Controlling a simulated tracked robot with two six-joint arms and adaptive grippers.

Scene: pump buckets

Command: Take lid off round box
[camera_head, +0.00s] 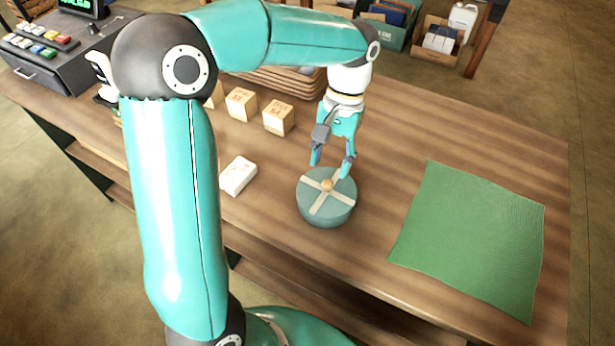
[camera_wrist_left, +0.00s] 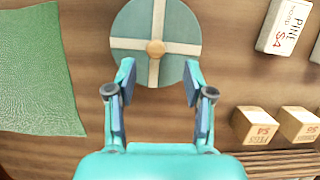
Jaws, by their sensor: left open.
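The round box (camera_head: 328,208) stands on the wooden counter, grey-green. Its lid (camera_head: 312,192) is on top, with a pale cross band and a round wooden knob (camera_head: 327,185) in the middle. My left gripper (camera_head: 331,168) is open and empty, just behind and above the lid, fingers pointing down. In the left wrist view the lid (camera_wrist_left: 130,30) is at the top, and the knob (camera_wrist_left: 155,48) lies ahead of the gap between the open fingertips (camera_wrist_left: 156,75). The fingers look apart from the knob. My right gripper does not show.
A green cloth (camera_head: 470,240) lies flat on the right of the counter (camera_head: 440,130). A white box (camera_head: 238,176) is left of the round box. Small wooden price blocks (camera_head: 278,117) and stacked trays (camera_head: 285,82) are behind. A cash register (camera_head: 45,55) stands far left.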

